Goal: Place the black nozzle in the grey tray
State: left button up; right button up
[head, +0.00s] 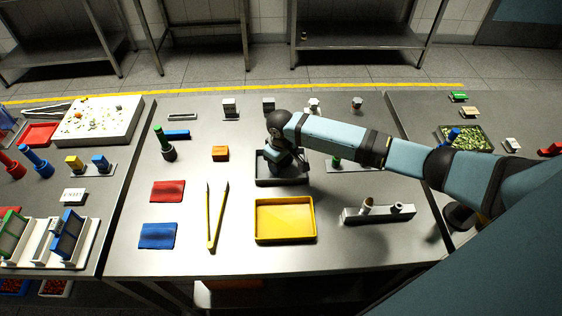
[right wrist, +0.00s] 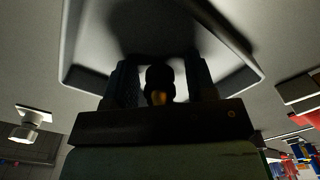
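The grey tray (head: 281,183) lies near the middle of the table in the head view. Its pale rim (right wrist: 245,65) also shows in the right wrist view. My right gripper (head: 286,163) reaches down over the tray, and its fingertips are hidden by the wrist in the head view. In the right wrist view, the black nozzle (right wrist: 158,76), with a brass-coloured end, stands between the two fingers (right wrist: 162,80). A light gap shows beside it, so the fingers look apart from it. Whether the nozzle rests on the tray floor is hidden. My left gripper is in neither view.
A yellow tray (head: 285,220) lies just in front of the grey one. An orange block (head: 220,153) and yellow-handled tongs (head: 216,215) lie to the left. A grey holder (head: 379,213) stands at right. Small white-based items line the back.

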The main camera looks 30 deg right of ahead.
notch_tip(320, 180, up, 12)
jog(key=shift+r, duration=0.15)
dwell(0.6)
dwell(0.4)
